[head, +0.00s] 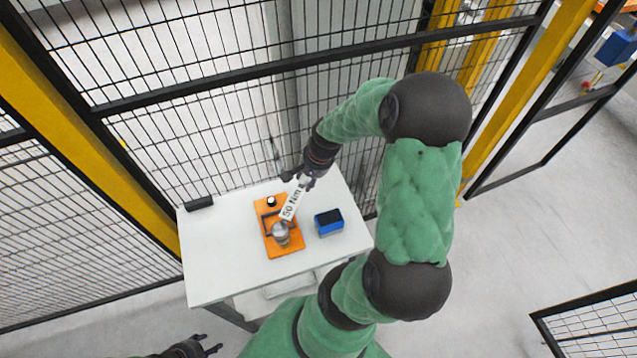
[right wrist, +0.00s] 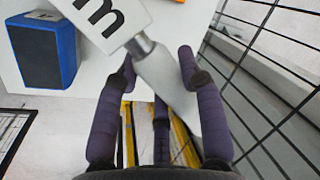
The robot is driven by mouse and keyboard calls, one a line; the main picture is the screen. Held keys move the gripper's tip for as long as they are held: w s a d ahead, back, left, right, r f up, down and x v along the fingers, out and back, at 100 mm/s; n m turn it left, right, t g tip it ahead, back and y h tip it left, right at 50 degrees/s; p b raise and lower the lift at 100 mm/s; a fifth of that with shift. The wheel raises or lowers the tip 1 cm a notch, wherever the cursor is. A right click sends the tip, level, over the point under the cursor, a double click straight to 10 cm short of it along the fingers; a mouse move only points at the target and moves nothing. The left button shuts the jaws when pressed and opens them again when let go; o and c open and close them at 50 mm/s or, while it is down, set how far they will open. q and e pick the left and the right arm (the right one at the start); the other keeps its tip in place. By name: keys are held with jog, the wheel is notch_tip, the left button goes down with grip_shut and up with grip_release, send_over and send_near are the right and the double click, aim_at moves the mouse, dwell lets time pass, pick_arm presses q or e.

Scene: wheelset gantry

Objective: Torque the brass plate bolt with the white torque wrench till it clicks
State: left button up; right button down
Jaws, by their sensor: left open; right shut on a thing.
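The white torque wrench (head: 290,204), marked "50 Nm", slants over an orange board (head: 270,245) on the white table. My right gripper (head: 304,181) is shut on its upper end. The right wrist view shows the wrench's grey handle (right wrist: 165,80) between the fingers of my right gripper (right wrist: 158,68), with its white label plate (right wrist: 112,18) beyond. The wrench's lower end is at a round silvery part (head: 280,233) on the board; I cannot tell whether they touch. The brass plate bolt is not clearly visible. My left gripper (head: 208,346) is open and empty in front of the table.
A blue box (head: 329,228) with a dark top stands right of the board; it also shows in the right wrist view (right wrist: 42,58). A small black-and-white round piece (head: 271,201) is on the board. The white table (head: 215,265) is clear at left. Mesh fencing (head: 150,150) stands close behind.

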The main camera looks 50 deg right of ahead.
jog(key=shift+w+a+f+n+b, duration=0.15)
jog(key=shift+w+f+n+b, duration=0.45)
jog(key=shift+w+f, duration=0.2)
jog(key=shift+w+a+f+n+b, duration=0.15)
jog(key=shift+w+f+n+b, duration=0.35)
jog(key=shift+w+f+b, duration=0.25)
jog(key=shift+r, duration=0.1)
jog(key=shift+f, duration=0.2)
dwell(0.3)
jog(key=shift+f, duration=0.35)
jog(key=shift+f+b, duration=0.7)
jog(key=shift+f, duration=0.1)
jog(key=shift+s+d+m+p, duration=0.25)
jog(key=shift+s+m, duration=0.2)
jog(key=shift+s, duration=0.15)
jog(key=shift+s+d+m+p, duration=0.1)
jog(key=shift+s+d+m, duration=0.1)
jog(key=shift+s+m, duration=0.35)
jog(key=shift+s, duration=0.1)
